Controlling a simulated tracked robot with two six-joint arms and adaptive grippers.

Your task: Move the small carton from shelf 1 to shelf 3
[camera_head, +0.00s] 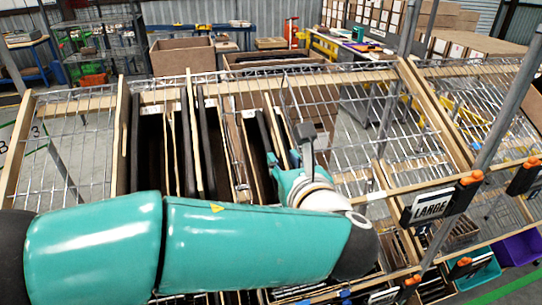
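My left arm comes in from the left across the front of a tilted wire rack. Its gripper (306,140) is over the rack's middle bays, pointing away from me. I see it from behind and small, so its fingers and anything between them cannot be made out. Upright, narrow dark-edged cartons (208,150) stand in the rack's left and middle bays, and another (264,145) is just left of the gripper. I cannot tell which is the small carton. No numbers for shelf 1 or shelf 3 are readable. My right gripper is not in view.
Wooden dividers (432,112) and grey posts (508,95) frame the rack. The wire bays right of the gripper look empty. Teal (478,270) and purple bins (518,248) are lower right. Large cardboard boxes (182,56) stand behind.

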